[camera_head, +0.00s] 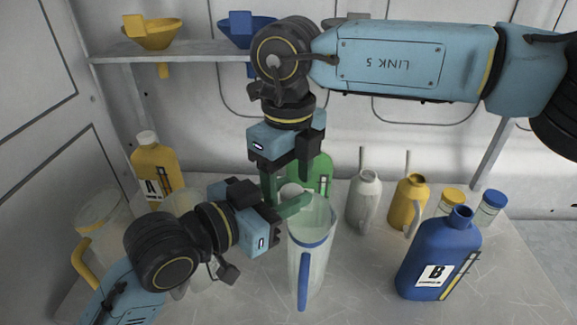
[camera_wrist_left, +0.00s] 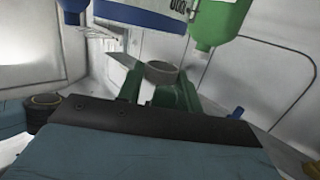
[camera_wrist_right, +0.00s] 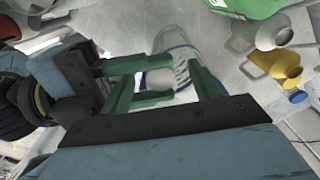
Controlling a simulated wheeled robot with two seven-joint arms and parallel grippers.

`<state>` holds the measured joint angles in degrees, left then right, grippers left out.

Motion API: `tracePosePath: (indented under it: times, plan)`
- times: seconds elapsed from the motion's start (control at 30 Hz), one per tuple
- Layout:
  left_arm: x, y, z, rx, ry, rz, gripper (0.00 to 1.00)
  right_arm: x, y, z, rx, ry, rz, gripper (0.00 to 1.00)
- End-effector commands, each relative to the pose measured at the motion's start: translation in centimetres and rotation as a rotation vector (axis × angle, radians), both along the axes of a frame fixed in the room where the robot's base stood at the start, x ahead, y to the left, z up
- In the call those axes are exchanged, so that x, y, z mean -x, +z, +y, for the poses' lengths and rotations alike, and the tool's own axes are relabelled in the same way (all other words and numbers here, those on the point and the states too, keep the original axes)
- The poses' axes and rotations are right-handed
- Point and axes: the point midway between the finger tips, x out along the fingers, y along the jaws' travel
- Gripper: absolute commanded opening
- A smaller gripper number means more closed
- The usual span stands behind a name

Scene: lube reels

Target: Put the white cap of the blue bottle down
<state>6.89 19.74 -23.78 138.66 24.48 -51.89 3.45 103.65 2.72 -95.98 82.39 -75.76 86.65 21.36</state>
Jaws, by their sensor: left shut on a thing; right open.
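The blue bottle (camera_head: 437,255), marked B, stands upright at the right of the table with its neck bare. My left gripper (camera_head: 287,200) is shut on the white cap (camera_head: 291,189), above the rim of a clear jug. My right gripper (camera_head: 285,178) points down, open, close to the left fingers and cap. Its fingers partly hide the cap in the head view.
The clear jug (camera_head: 312,240) with blue rim and handle stands below the grippers. A green bottle (camera_head: 322,172) is behind. Grey (camera_head: 364,200) and yellow (camera_head: 408,203) cans stand between jug and blue bottle. A yellow bottle (camera_head: 157,170) is at left. Bare table lies front right.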

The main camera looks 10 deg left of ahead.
Motion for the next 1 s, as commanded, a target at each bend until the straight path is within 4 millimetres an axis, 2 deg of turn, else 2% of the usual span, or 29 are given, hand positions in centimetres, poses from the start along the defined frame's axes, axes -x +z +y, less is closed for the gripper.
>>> tracePosePath:
  times: [0.17, 0.5, 0.57, 0.6, 0.77, 0.8, 1.0]
  plan:
    - [0.0, 0.01, 0.0, 0.0, 0.0, 0.0, 0.15, -0.01, 0.0, -0.01, 0.0, 0.0, 0.0, 0.62]
    - [0.0, 0.0, 0.0, 0.0, 0.0, 0.0, 0.14, -0.04, 0.04, -0.03, 0.001, -0.001, -0.001, 0.19]
    - [0.01, 0.0, 0.0, 0.0, 0.0, 0.0, 0.14, -0.06, 0.04, -0.04, 0.001, -0.001, -0.001, 0.17]
    - [0.01, 0.0, 0.0, 0.0, 0.0, 0.0, 0.37, -0.07, 0.05, -0.04, 0.001, -0.001, -0.001, 0.13]
    - [0.02, -0.01, 0.0, 0.0, 0.0, 0.0, 0.58, -0.06, 0.05, -0.04, 0.001, -0.001, -0.001, 0.13]
    - [0.02, -0.01, 0.0, 0.0, 0.0, 0.0, 0.61, -0.05, 0.05, -0.03, 0.001, -0.001, -0.001, 0.13]
    - [0.01, -0.01, 0.01, 0.0, 0.0, 0.0, 0.61, -0.02, 0.04, -0.01, 0.0, 0.0, 0.0, 0.13]
